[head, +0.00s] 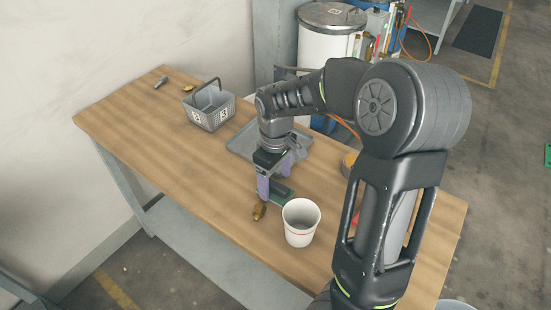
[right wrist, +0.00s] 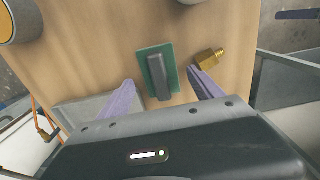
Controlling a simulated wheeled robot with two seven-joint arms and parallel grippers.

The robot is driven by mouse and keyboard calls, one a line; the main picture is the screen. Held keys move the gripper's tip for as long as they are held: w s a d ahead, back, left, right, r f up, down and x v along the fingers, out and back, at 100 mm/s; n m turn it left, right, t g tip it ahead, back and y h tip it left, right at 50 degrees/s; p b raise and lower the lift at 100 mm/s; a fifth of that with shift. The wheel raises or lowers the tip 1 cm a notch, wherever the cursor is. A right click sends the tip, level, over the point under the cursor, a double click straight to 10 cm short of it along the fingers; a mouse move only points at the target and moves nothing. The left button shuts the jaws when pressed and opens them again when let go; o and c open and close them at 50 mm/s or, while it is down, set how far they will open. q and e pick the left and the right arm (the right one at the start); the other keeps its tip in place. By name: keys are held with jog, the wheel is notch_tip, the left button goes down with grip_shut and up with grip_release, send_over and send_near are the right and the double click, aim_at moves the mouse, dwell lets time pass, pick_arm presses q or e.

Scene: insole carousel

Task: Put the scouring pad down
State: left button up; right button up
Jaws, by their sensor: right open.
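The scouring pad (right wrist: 170,54) is a flat green rectangle with a dark grey block-shaped grip on top. In the right wrist view it lies on the wooden table, between and just beyond my right gripper's fingertips (right wrist: 162,80). My right gripper (head: 274,180) is open, pointing down low over the table, with its purple fingers apart and nothing held between them. In the head view the pad (head: 283,196) shows partly behind the fingers. Whether a finger touches the pad is hard to tell. My left gripper is not in view.
A brass fitting (head: 260,211) lies close beside one finger. A white cup (head: 300,224) stands just right of the pad. A grey tray (head: 240,143) lies behind the gripper, and a grey basket (head: 209,107) stands farther left. The table's front left is clear.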

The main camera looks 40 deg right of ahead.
aim_at(276, 184)
notch_tip(276, 184, up, 10)
dwell(0.3)
dwell(0.8)
